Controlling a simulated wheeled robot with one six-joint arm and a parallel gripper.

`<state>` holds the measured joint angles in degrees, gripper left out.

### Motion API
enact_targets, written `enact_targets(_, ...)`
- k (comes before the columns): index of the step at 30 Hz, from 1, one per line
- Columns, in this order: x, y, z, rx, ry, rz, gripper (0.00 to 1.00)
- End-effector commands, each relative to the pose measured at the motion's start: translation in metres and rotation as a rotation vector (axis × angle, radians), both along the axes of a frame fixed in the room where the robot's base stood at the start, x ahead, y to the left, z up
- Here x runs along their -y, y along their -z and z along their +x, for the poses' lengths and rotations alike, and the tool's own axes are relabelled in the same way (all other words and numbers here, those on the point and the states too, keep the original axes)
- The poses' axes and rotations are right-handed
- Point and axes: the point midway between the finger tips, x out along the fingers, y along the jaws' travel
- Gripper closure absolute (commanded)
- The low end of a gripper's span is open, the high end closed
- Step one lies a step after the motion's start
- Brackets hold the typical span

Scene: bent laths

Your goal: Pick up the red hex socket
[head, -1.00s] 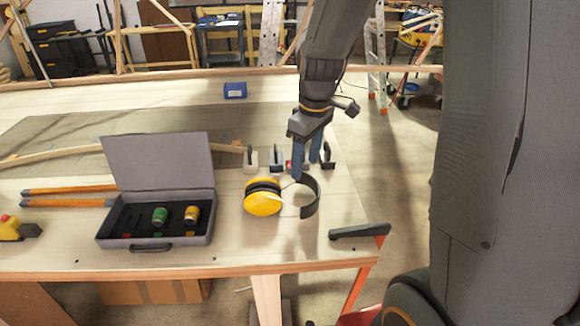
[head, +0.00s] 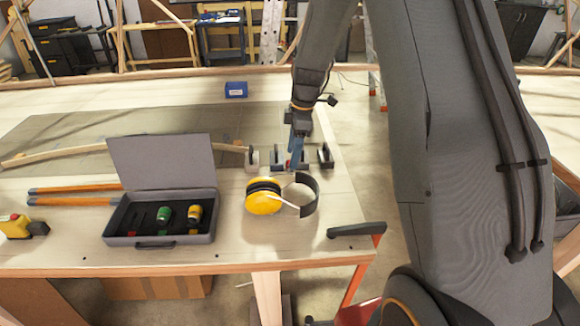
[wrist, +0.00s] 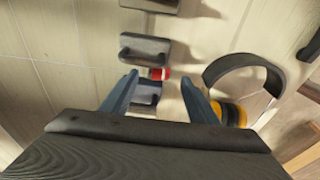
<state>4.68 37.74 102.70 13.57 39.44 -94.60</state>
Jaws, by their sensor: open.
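The red hex socket (wrist: 165,74) is a small red piece with a pale side face. It lies on the table beside a dark-handled block (wrist: 146,48) in the wrist view. My gripper (wrist: 159,78) is open, with its blue-grey fingers on either side of the socket in that picture. I cannot tell how far above it the tips are. In the head view, my gripper (head: 294,158) points down among the small blocks, and a bit of the red socket (head: 288,164) shows by the fingers, mostly hidden.
Yellow ear defenders (head: 264,203) with a black band lie just in front. An open grey case (head: 190,238) holding green and yellow pieces sits to the left. A blue box (head: 236,90) stands farther back. A black clamp (head: 355,230) sits at the table's right corner.

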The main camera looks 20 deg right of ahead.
Motion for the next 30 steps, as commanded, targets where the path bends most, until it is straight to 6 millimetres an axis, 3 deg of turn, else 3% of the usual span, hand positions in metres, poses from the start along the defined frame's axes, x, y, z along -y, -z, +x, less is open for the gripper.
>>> enact_targets(9,-0.006,0.031,0.003,-0.001,0.001,-0.001,0.46)
enact_targets(17,-0.006,0.034,0.003,0.000,0.001,0.000,0.46)
enact_targets(18,-0.006,0.034,0.003,0.000,0.001,0.000,0.47)
enact_targets(26,-0.006,0.034,0.003,0.000,0.001,-0.001,0.91)
enact_targets(30,-0.006,0.034,0.003,0.000,0.001,-0.001,0.91)
